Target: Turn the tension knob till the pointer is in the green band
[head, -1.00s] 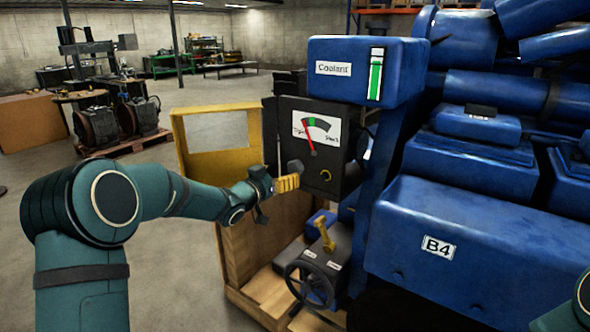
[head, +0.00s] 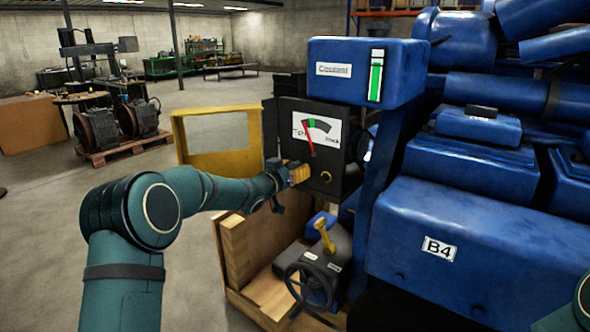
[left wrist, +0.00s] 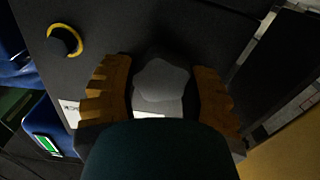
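The dark tension panel (head: 345,162) carries a white dial (head: 330,131) with a red pointer (head: 309,140). The pointer leans up and left; its tip looks just left of the green band (head: 312,122), near the "Tight" side. The grey lobed tension knob (left wrist: 162,82) shows in the left wrist view between the fingers of my left gripper (left wrist: 162,95). One finger is on each side, with narrow dark gaps, so the gripper looks open around the knob. In the head view my left gripper (head: 299,174) is at the panel's lower left and hides the knob. My right gripper is out of view.
A small yellow-ringed black part (head: 326,177) is right of the gripper; it also shows in the left wrist view (left wrist: 65,40). A yellow frame (head: 221,164) stands left of the panel. A handwheel (head: 309,287) is below. The blue coolant tank (head: 342,67) is above.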

